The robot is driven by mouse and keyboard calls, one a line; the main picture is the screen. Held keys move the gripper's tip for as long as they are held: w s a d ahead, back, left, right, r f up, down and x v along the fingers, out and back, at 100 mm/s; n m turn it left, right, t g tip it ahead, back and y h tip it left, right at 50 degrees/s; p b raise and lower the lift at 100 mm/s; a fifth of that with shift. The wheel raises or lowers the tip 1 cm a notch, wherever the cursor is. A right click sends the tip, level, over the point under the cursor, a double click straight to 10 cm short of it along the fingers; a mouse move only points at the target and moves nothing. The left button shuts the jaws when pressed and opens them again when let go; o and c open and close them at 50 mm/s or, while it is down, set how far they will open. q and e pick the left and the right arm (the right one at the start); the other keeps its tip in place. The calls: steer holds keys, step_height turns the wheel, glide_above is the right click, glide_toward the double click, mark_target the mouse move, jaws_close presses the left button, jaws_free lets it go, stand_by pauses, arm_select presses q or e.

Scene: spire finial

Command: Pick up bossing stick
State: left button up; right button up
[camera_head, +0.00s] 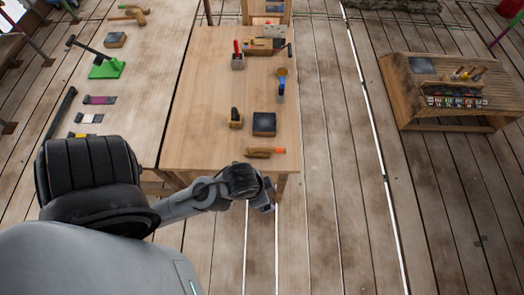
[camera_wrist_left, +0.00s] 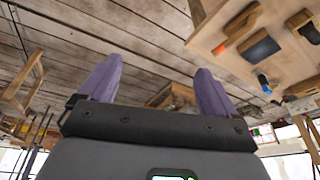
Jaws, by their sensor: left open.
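A wooden tool with an orange end (camera_head: 262,152), which looks like the bossing stick, lies near the front edge of the wooden table (camera_head: 205,110). It also shows at the upper right of the left wrist view (camera_wrist_left: 240,25). My left gripper (camera_head: 268,208) is beyond the table's front edge, below the stick in the head view and apart from it. Its purple fingers are spread and empty in the left wrist view (camera_wrist_left: 157,85). My right gripper is not in view.
A dark square block (camera_head: 264,123) and a small wooden tool (camera_head: 235,118) sit behind the stick. A blue-handled tool (camera_head: 281,88) lies farther back. A side table (camera_head: 130,75) stands left, a wooden bench (camera_head: 450,90) right. The table's left middle is clear.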

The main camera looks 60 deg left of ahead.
arm_select(q)
steer(key=shift+d, duration=0.1)
steer(key=c, duration=0.3)
